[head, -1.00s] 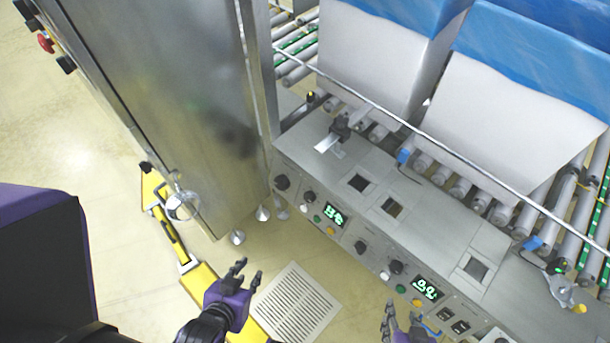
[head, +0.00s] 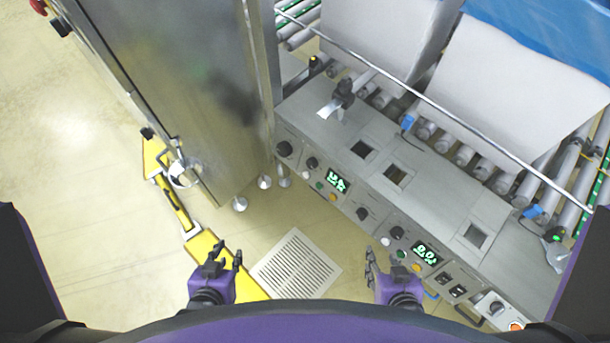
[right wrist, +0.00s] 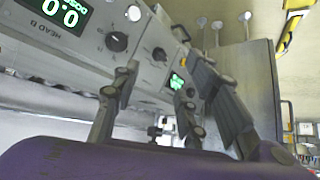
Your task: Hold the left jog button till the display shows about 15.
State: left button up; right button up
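The grey control panel has a left green display (head: 337,182) whose digits I cannot read surely, and a right display (head: 428,253) that appears to read 0.0. A green button (head: 319,185) and an orange button (head: 333,197) sit below the left display. I cannot tell which are jog buttons. My left gripper (head: 224,256) is open and empty over the floor, left of the panel and apart from it. My right gripper (head: 382,263) is open and empty, near the panel's lower front; its spread fingers also show in the right wrist view (right wrist: 165,85).
A steel cabinet door (head: 170,90) stands at the left, with a yellow floor frame (head: 175,205) beside it. A white floor grate (head: 295,264) lies between my grippers. Rollers and pale liner sheets (head: 510,90) are behind the panel. Black knobs (head: 284,148) stick out from the panel.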

jog(key=shift+w, duration=0.2)
jog(key=shift+w+a+r, duration=0.1)
jog(key=shift+w+r, duration=0.1)
jog(key=shift+w, duration=0.1)
